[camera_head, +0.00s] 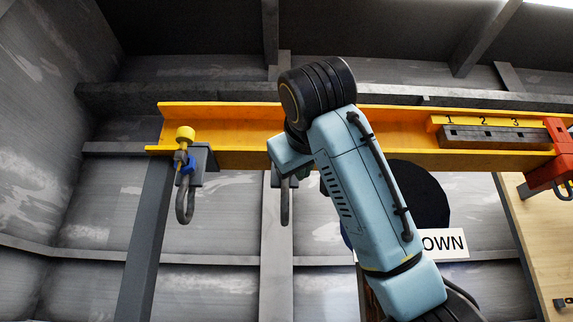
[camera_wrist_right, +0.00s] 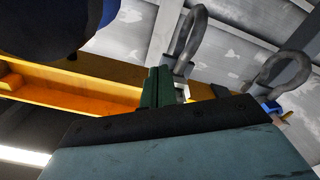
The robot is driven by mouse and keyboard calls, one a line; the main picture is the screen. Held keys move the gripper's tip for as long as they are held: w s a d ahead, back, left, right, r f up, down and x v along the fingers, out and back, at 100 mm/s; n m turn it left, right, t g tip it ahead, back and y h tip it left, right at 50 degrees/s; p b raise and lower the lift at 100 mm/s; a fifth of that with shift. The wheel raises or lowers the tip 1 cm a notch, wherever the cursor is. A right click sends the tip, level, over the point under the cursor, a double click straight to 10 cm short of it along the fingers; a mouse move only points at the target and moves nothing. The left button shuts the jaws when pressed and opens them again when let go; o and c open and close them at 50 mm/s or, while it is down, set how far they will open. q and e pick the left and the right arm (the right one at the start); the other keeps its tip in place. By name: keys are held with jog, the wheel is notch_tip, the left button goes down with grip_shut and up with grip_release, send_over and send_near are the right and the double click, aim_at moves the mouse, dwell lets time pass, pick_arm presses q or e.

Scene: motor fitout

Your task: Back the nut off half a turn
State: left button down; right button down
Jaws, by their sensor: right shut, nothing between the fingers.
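A shackle (camera_head: 185,205) hangs from a grey bracket at the left end of the yellow beam (camera_head: 235,120). A yellow round knob (camera_head: 185,133) tops its bolt, and a small blue piece (camera_head: 187,164), which may be the nut, sits below the knob. The blue piece also shows at the right of the right wrist view (camera_wrist_right: 271,107). A second shackle (camera_head: 285,203) hangs further right, partly behind my right arm. My right gripper's green fingers (camera_wrist_right: 160,85) are shut and empty, apart from the blue piece and close to the second shackle (camera_wrist_right: 187,40) in the picture. My left gripper is out of view.
A grey block (camera_head: 495,138) numbered 1, 2, 3 sits on the beam at right, beside a red clamp (camera_head: 560,160). A dark round body (camera_head: 420,195) and a white sign (camera_head: 445,244) ending "OWN" are partly behind my arm. Space around the left shackle looks clear.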

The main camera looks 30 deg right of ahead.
jog(key=b+v, duration=0.3)
jog(key=v, duration=0.3)
jog(key=shift+w+b, duration=0.1)
jog(key=shift+b, duration=0.3)
